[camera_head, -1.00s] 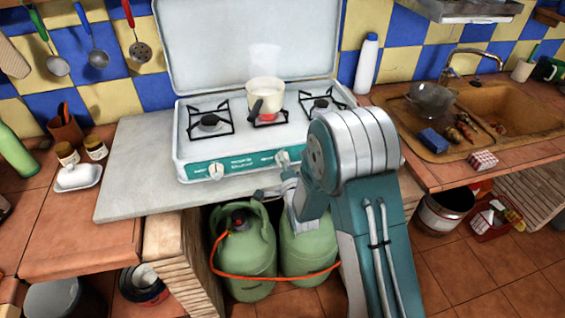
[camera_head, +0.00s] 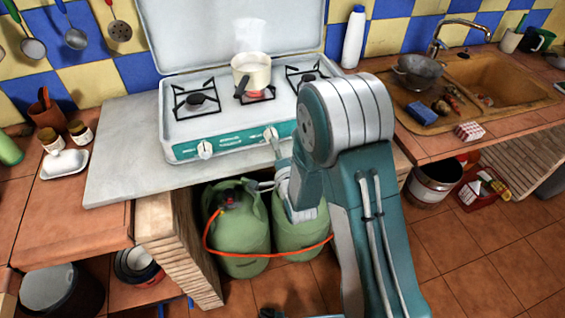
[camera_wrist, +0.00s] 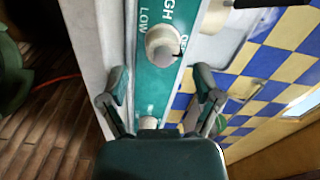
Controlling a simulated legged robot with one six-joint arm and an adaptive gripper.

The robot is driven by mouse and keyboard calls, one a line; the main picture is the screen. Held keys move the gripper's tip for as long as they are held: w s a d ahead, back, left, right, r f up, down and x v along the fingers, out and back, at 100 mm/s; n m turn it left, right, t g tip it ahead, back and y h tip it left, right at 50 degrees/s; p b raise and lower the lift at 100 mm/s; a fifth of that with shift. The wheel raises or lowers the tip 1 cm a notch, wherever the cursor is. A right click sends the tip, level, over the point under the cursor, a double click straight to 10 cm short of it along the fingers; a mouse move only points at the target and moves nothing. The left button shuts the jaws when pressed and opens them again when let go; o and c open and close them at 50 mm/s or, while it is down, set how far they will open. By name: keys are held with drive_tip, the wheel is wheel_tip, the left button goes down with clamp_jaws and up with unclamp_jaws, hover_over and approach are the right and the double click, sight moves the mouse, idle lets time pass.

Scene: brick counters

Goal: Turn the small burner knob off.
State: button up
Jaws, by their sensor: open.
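The white camping stove (camera_head: 225,126) has a teal front panel with white knobs. The left knob (camera_head: 205,149) and another knob (camera_head: 271,133) show in the head view; my arm hides the panel's right part. The middle burner, under a pot (camera_head: 251,72), glows red. In the wrist view a white knob (camera_wrist: 160,44) has LOW, HIGH and OFF lettering around it. A second knob (camera_wrist: 148,122) is partly behind my gripper. I cannot tell which knob is for the small burner. My gripper (camera_wrist: 160,82) is open and empty, its fingers apart on either side of the panel strip.
Two green gas bottles (camera_head: 238,232) with an orange hose (camera_head: 262,254) stand under the counter. A marble slab (camera_head: 120,150) borders the stove at left, and a sink (camera_head: 500,95) is at right.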

drive_tip(key=v, duration=0.7)
drive_tip(key=shift+s, duration=0.25)
drive_tip(key=shift+d, duration=0.1)
drive_tip(key=s+d+r+n+g+h, duration=0.25)
drive_tip(key=d+r+n+g, duration=0.4)
drive_tip(key=r, duration=0.45)
drive_tip(key=s+d+r+n+g+h, duration=0.1)
drive_tip(key=s+d+r+n+g, duration=0.1)
drive_tip(key=s, duration=0.8)
drive_tip(key=s+d+r+n+g+h, duration=0.1)
drive_tip(key=s+d+r+n+g, duration=0.2)
drive_tip(key=s, duration=0.7)
wheel_tip(320, 180, up, 3)
drive_tip(key=shift+d+f+n, duration=0.1)
drive_tip(key=shift+d+n, duration=0.35)
drive_tip(key=shift+d, duration=0.55)
